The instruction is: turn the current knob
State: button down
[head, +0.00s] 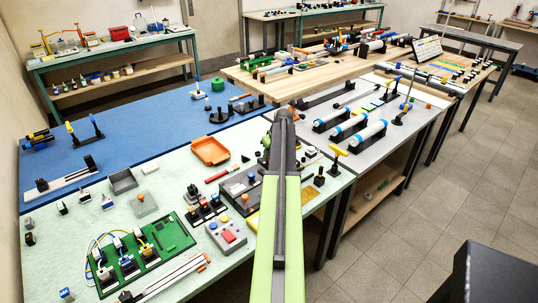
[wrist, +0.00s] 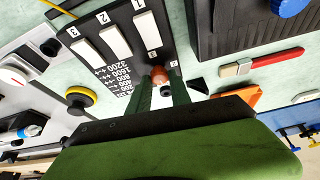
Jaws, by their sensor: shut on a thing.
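In the wrist view, my gripper (wrist: 161,88) has its two dark green fingers closed around a small orange-brown round knob (wrist: 159,74). The knob sits at the edge of a black panel (wrist: 108,58) with white rocker switches, small number labels and a column of printed numbers. The fingers cover the knob's sides and part of the surface around it. No label naming the current knob can be read, and the knob's turn angle cannot be told. In the head view, my arm hides the gripper and knob.
A dark box with a blue knob (wrist: 290,6) is close by in the wrist view, beside a red-handled tool (wrist: 277,58). In the head view, an orange tray (head: 209,151) and green circuit board (head: 165,236) share the bench.

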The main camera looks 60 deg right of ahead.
jog(key=shift+a+m, duration=0.1)
jog(key=shift+m, duration=0.6)
jog(key=c, duration=1.2)
grip_release()
jog(key=p+v, duration=1)
jog(key=v, duration=0.1)
jog(key=p+v, duration=0.6)
jog(key=shift+w+a+r, duration=0.15)
jog(key=shift+w+a, duration=0.05)
jog(key=shift+a, duration=0.15)
